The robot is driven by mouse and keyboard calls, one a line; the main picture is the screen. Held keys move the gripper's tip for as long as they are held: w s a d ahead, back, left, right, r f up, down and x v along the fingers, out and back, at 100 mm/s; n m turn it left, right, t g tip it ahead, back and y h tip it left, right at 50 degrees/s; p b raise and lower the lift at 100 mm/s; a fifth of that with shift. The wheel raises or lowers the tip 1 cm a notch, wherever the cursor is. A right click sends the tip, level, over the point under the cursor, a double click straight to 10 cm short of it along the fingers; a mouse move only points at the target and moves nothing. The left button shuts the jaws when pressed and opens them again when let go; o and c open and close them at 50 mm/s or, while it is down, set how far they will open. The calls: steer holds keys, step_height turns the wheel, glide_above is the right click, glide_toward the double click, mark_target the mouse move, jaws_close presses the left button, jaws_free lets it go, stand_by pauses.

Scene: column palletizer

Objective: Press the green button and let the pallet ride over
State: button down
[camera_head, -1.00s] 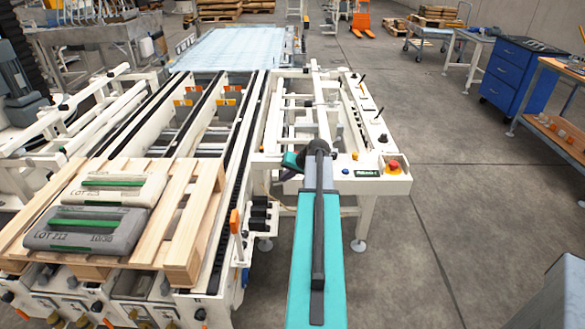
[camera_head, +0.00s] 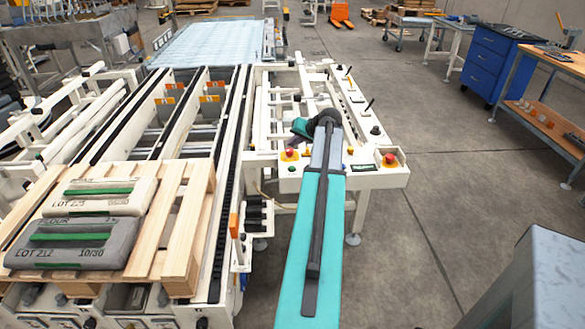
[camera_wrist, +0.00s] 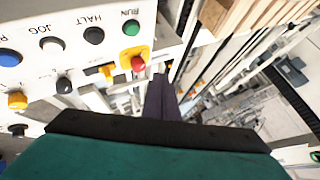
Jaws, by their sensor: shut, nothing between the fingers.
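The green button (camera_wrist: 131,27), marked RUN, is on a white control panel (camera_wrist: 75,14) in the wrist view, lettering upside down. A black HALT button (camera_wrist: 94,35) and a white JOG button (camera_wrist: 53,45) sit beside it. My gripper (camera_wrist: 161,88) is shut and empty, below and right of the green button in the picture, apart from it. The wooden pallet (camera_head: 180,222) carries sacks (camera_head: 75,235) at the near end of the conveyor.
A red knob on yellow (camera_wrist: 137,63) lies between my fingers and the green button in the wrist view. Another red stop knob (camera_head: 390,160) is at the panel's right end. The conveyor (camera_head: 222,130) beyond the pallet is clear. A blue cabinet (camera_head: 490,62) stands far right.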

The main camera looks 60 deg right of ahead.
mark_target(294, 169)
steer(key=shift+f+b, duration=2.1)
steer(key=shift+f, duration=2.25)
